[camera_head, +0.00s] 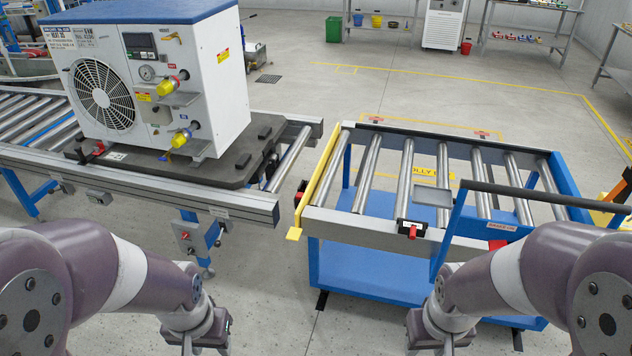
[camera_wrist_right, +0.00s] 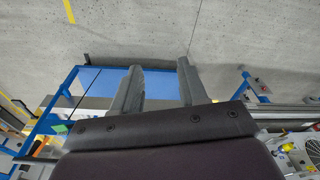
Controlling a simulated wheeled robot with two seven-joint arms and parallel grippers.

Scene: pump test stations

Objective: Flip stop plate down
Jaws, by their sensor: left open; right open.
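The yellow stop plate (camera_head: 322,178) runs along the left end of the roller cart (camera_head: 420,245), the end facing the conveyor. It appears to stand up along that edge, with a yellow tab at its near end. My left gripper (camera_head: 205,346) is at the bottom edge of the head view, open, its tips partly cut off. My right gripper (camera_head: 436,346) is low in front of the cart's near side, apart from the plate. In the right wrist view its two fingers (camera_wrist_right: 157,88) are spread with nothing between them.
A white pump unit (camera_head: 155,75) sits on a dark pallet (camera_head: 215,170) on the roller conveyor (camera_head: 240,205) at left. A narrow gap separates conveyor and cart. The cart's rollers are bare. A dark handle bar (camera_head: 540,194) crosses its right side.

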